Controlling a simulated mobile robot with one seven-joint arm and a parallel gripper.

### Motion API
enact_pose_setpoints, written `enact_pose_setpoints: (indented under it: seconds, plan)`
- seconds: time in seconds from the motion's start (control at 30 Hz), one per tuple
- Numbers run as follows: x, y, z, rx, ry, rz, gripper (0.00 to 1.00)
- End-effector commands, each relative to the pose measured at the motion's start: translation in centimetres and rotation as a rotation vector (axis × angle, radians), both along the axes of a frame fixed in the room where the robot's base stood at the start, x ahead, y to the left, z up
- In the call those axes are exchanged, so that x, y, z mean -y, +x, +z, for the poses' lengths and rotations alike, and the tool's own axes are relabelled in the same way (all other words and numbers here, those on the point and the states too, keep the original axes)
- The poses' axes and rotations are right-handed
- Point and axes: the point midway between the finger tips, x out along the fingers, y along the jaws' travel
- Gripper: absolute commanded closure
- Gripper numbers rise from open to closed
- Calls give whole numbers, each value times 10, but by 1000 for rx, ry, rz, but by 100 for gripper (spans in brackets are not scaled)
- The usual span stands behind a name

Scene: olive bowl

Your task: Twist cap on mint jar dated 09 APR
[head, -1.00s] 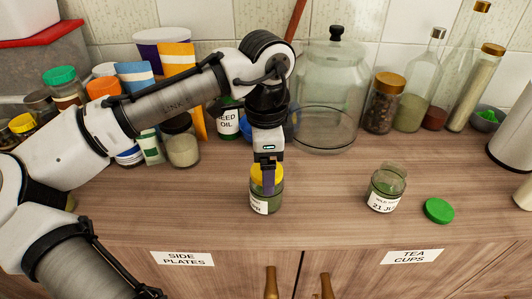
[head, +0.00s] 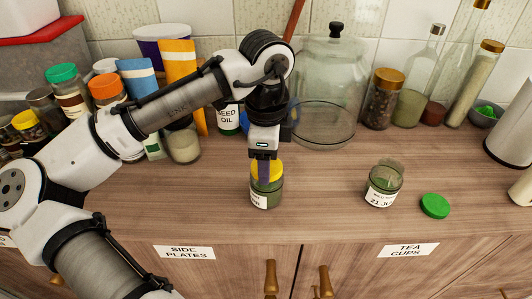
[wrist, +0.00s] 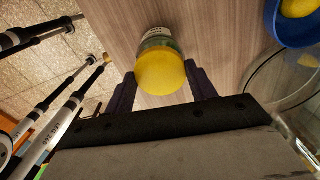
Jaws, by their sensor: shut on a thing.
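A small glass jar with green contents (head: 272,199) stands upright near the counter's front edge, with a yellow cap (head: 275,172) on its top. Its white label is only partly seen, and I cannot read a full date. My gripper (head: 263,180) points down from above and is shut on the yellow cap. In the wrist view the yellow cap (wrist: 160,74) sits between the two dark fingers, with the jar (wrist: 158,38) beyond it. A second green jar (head: 384,185), labelled "21 JU…", stands uncapped to the right. A green cap (head: 435,206) lies beside it.
A large glass jar (head: 328,95) stands behind my gripper. Jars and packets crowd the back left; a brown-lidded jar (head: 382,98) and bottles stand at the back right. A blue bowl (wrist: 292,22) shows in the wrist view. The counter between the two green jars is clear.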

Motion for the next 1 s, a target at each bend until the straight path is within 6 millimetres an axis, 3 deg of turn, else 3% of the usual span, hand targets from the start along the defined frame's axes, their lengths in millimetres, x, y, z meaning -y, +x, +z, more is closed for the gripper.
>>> enact_pose_setpoints:
  seconds: [0.3,0.73,1.0]
  plan:
    - [0,0,1,0,-1,-198,66]
    - [0,0,1,0,-3,-249,66]
    - [1,0,2,0,-4,-544,66]
